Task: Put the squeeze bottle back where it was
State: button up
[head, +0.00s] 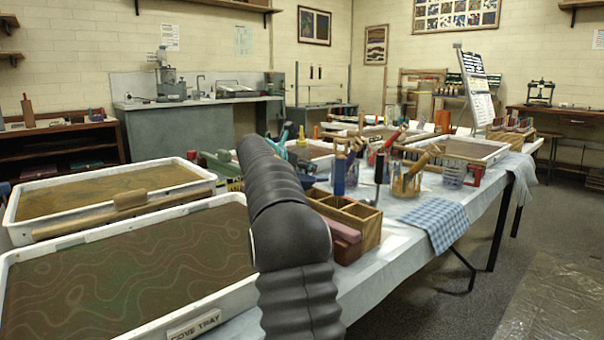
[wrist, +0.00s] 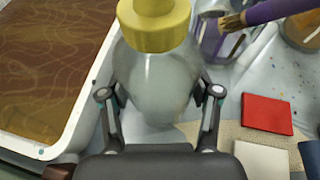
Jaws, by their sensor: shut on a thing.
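The squeeze bottle (wrist: 157,75) is a clear, rounded bottle with a yellow cap (wrist: 153,25), large in the wrist view. My gripper (wrist: 160,95) is shut on it, with one finger on each side of the body.
In the wrist view a white-rimmed tray (wrist: 85,95) is at left; a red block (wrist: 266,114), white block (wrist: 262,160) and brush jar (wrist: 213,40) are at right. In the head view stand the front tray (head: 30,255), wooden caddy (head: 368,215) and checked cloth (head: 437,222).

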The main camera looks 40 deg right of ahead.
jog(key=shift+f, duration=0.25)
jog(key=shift+f, duration=0.15)
jog(key=o, duration=0.8)
jog(key=shift+c, duration=0.2)
jog(key=v, duration=1.2)
jog(key=shift+p, duration=0.35)
